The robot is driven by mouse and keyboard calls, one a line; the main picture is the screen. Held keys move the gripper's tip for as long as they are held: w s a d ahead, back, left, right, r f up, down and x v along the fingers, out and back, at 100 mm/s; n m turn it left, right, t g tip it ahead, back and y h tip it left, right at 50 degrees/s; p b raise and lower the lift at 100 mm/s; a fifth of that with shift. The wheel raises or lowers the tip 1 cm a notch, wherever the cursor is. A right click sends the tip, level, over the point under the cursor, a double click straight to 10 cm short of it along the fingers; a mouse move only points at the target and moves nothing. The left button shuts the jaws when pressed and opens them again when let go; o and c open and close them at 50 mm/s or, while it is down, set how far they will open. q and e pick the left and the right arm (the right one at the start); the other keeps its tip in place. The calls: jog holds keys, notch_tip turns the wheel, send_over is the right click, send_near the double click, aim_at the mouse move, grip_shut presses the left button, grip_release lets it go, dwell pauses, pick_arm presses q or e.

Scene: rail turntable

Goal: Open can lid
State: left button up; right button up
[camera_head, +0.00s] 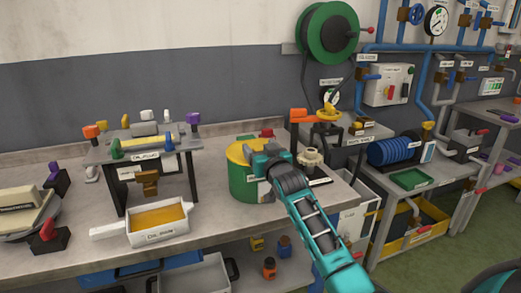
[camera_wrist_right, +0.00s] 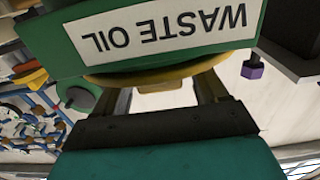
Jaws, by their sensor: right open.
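A green can (camera_head: 241,187) with a yellow lid (camera_head: 236,152) stands on the workbench, right of its middle. In the right wrist view the can (camera_wrist_right: 50,50) appears upside down with a white WASTE OIL label (camera_wrist_right: 160,30), and the yellow lid (camera_wrist_right: 150,75) shows as a band below it. My right gripper (camera_head: 262,158) is at the right side of the can's top. In the wrist view its fingers (camera_wrist_right: 165,88) are spread apart at the lid's edge, with a gap between them. Contact with the lid cannot be told. My left gripper is not in view.
Left of the can stand a small raised rack (camera_head: 143,152) and a white tray of yellow oil (camera_head: 158,222). A cream valve part (camera_head: 310,157) and an orange-handled fixture (camera_head: 318,116) are close to the right. A green hose reel (camera_head: 327,33) hangs behind.

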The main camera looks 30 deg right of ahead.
grip_shut()
dwell(0.8)
